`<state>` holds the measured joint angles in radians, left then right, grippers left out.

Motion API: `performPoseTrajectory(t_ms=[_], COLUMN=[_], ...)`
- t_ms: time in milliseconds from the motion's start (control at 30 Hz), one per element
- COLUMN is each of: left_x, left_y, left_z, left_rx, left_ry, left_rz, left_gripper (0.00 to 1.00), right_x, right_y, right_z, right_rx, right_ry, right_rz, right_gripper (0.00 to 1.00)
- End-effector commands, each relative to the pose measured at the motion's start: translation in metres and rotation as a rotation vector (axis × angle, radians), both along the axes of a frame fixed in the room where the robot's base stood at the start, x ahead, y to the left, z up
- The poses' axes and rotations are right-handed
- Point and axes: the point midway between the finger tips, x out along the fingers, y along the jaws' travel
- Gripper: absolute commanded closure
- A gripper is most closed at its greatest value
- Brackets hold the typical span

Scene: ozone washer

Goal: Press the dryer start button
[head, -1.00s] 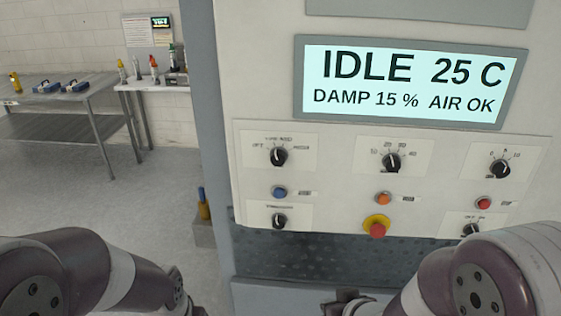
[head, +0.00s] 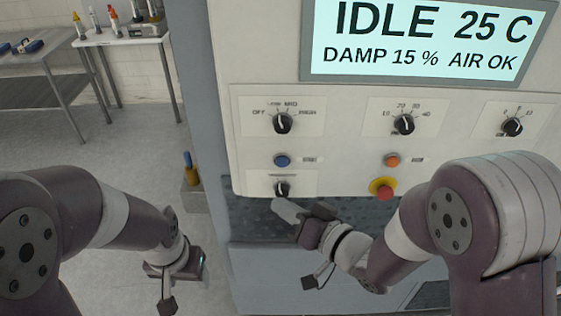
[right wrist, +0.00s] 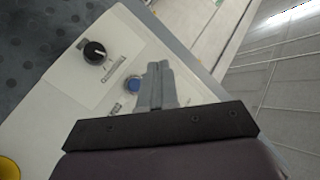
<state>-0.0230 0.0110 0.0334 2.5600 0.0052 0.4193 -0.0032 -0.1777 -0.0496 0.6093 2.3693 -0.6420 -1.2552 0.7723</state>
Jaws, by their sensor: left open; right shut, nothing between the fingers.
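The dryer's control panel (head: 350,180) faces me. A round blue button (head: 282,160) sits below the top-left knob; its small label beside it is hard to read. An orange button (head: 392,160) sits to its right. My right gripper (head: 286,210) is shut and empty, just below the panel's lower-left knob (head: 282,188). In the right wrist view the blue button (right wrist: 132,84) appears just left of the shut fingers (right wrist: 157,68); contact cannot be confirmed. My left gripper (head: 178,268) is open, low and left of the machine, its fingers partly hidden.
The display (head: 425,40) reads IDLE 25 C, DAMP 15 %, AIR OK. A red emergency button on a yellow collar (head: 382,188) is close above my right arm. Several knobs line the panel.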

Motion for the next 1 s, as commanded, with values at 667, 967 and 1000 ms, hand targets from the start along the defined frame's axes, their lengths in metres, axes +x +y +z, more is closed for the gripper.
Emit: performPoseTrajectory(t_ms=[667, 967, 1000], left_x=[0.0, 0.0, 0.0], left_y=[0.0, 0.0, 0.0], left_z=[0.002, 0.002, 0.002], left_rx=[0.0, 0.0, 0.0], left_ry=[0.0, 0.0, 0.0], left_rz=[0.0, 0.0, 0.0], left_gripper=[0.39, 0.39, 0.39], right_x=[0.08, 0.085, 0.084], right_y=[0.0, 0.0, 0.0], right_z=[0.0, -0.001, -0.001], right_rx=[-0.002, -0.002, -0.002], right_ry=[0.001, 0.001, 0.001], right_rz=[-0.001, -0.001, -0.001], right_gripper=[1.0, 1.0, 1.0])
